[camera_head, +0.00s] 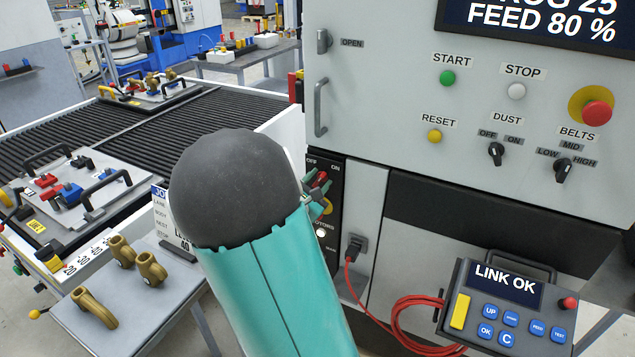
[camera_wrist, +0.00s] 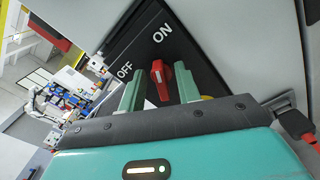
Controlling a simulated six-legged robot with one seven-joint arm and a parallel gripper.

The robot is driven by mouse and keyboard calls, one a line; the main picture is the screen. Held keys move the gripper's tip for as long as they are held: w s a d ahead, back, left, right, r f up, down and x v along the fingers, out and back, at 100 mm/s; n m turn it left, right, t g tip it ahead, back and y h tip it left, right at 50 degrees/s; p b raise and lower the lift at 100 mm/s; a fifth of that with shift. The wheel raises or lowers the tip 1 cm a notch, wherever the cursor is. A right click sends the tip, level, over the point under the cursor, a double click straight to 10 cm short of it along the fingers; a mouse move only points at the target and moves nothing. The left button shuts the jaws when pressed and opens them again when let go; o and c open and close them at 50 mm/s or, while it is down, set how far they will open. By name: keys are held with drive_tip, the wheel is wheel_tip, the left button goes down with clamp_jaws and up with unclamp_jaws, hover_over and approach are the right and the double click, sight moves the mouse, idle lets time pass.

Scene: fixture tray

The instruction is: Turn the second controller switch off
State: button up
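A red rotary switch (camera_wrist: 161,78) sits on a black panel (camera_wrist: 120,48) between the white words OFF and ON in the wrist view. Its handle looks tilted toward the ON side. It also shows in the head view (camera_head: 319,179), partly hidden by my gripper. My gripper (camera_wrist: 158,88) is open, with one green finger on each side of the red handle. I cannot tell whether the fingers touch it. In the head view my gripper (camera_head: 319,200) is at the panel, mostly hidden behind my teal arm. Any other switch on this panel is hidden.
The grey machine front above carries a dust knob (camera_head: 496,153), a belts knob (camera_head: 563,171) and a red stop button (camera_head: 597,112). A small side table (camera_head: 150,315) holds brass parts at left.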

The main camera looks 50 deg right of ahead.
clamp_jaws()
drive_tip(key=shift+n, duration=0.4)
drive_tip(key=n, duration=0.5)
drive_tip(key=shift+w+a, duration=0.1)
drive_tip(key=shift+w, duration=0.1)
drive_tip(key=n, duration=0.6)
drive_tip(key=shift+w+f, duration=0.1)
drive_tip(key=shift+w, duration=0.1)
idle(0.4)
unclamp_jaws()
